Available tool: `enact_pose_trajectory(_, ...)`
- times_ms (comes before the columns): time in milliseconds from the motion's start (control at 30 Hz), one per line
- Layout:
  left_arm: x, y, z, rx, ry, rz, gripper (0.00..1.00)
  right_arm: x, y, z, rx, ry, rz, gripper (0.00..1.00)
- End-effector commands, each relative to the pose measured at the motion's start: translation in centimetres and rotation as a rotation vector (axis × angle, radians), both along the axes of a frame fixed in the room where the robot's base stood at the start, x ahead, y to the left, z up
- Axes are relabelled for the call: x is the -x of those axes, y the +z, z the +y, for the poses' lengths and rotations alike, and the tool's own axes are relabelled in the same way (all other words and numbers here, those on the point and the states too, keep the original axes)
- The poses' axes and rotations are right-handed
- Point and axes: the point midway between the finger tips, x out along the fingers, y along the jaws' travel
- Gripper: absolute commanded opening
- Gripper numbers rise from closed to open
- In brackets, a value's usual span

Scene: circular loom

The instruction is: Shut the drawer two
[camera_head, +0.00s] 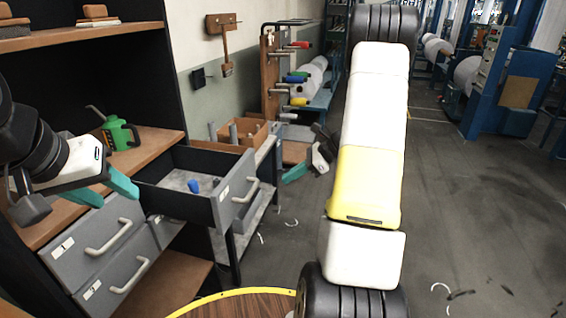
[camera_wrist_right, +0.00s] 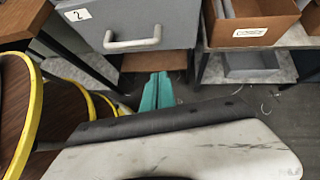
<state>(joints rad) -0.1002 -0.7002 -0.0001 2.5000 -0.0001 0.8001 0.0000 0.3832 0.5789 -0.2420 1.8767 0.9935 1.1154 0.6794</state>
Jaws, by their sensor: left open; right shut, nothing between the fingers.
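Drawer two (camera_head: 226,203) is a grey drawer pulled out from the cabinet, with a metal handle (camera_head: 247,190) on its front. Its front also shows in the right wrist view (camera_wrist_right: 175,17), with a "2" label. A blue item (camera_head: 193,185) lies inside it. My right gripper (camera_head: 308,166) is beyond the drawer front, to its right and apart from it, partly hidden by my arm. Its teal fingers show shut and empty in the right wrist view (camera_wrist_right: 158,92), below the handle. My left gripper (camera_head: 104,190) is open, left of the drawer, over the cabinet.
Other grey drawers (camera_head: 97,229) sit closed below left. A green can (camera_head: 119,133) stands on the wooden shelf (camera_head: 150,147). A brown box (camera_wrist_right: 252,22) is on a metal rack beside the drawer. A yellow-rimmed round wooden surface (camera_head: 243,303) is in front. Open floor lies at right.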

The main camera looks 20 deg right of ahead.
Motion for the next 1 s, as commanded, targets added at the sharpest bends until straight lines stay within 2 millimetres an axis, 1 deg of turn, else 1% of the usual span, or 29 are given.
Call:
enact_pose_trajectory(33, 0.0, 0.0, 0.0, 0.000, 0.000, 0.000, 0.47, -0.2, -0.8, 0.9, -0.002, 0.003, 0.004, 0.00)
enact_pose_trajectory(167, 0.0, 0.0, 0.0, 0.000, 0.000, 0.000, 0.47, -1.0, -2.4, 2.7, -0.001, 0.003, 0.002, 0.00)
enact_pose_trajectory(200, 0.0, 0.0, 0.0, 0.000, 0.000, 0.000, 0.47, -1.3, -2.0, 3.5, 0.000, 0.006, -0.002, 0.00)
enact_pose_trajectory(300, 0.0, 0.0, 0.0, 0.000, 0.000, 0.000, 0.47, -1.8, -1.7, 4.7, 0.002, 0.004, -0.001, 0.00)
enact_pose_trajectory(400, 0.0, 0.0, 0.0, 0.000, 0.000, 0.000, 0.47, -2.2, -1.5, 5.5, 0.001, 0.003, -0.002, 0.00)
enact_pose_trajectory(533, 0.0, 0.0, 0.0, 0.000, 0.000, 0.000, 0.47, -2.4, -1.4, 6.0, 0.001, 0.001, -0.001, 0.00)
enact_pose_trajectory(867, 0.0, 0.0, 0.0, 0.000, 0.000, 0.000, 0.47, -2.4, -1.4, 6.1, 0.002, 0.001, -0.001, 0.00)
enact_pose_trajectory(1000, 0.0, 0.0, 0.0, 0.000, 0.000, 0.000, 0.47, -2.7, -1.4, 6.5, 0.002, 0.003, -0.001, 0.00)
